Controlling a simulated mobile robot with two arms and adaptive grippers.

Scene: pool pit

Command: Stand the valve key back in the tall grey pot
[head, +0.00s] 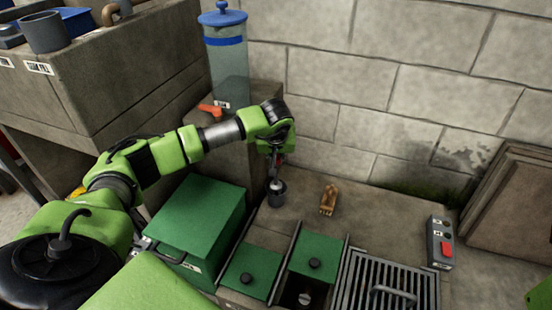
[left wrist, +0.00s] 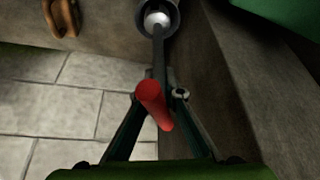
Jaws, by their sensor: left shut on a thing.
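The valve key has a red handle (left wrist: 152,105) and a thin grey shaft (left wrist: 158,55) in the left wrist view. I cannot tell how deep this end sits. My right gripper is not in view.
A brown wooden object (head: 328,200) lies right of the pot. A green box (head: 200,225) stands to the left, green lids (head: 318,256) and a metal grate (head: 385,285) in front. A clear blue-lidded cylinder (head: 226,65) and the block wall are behind.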

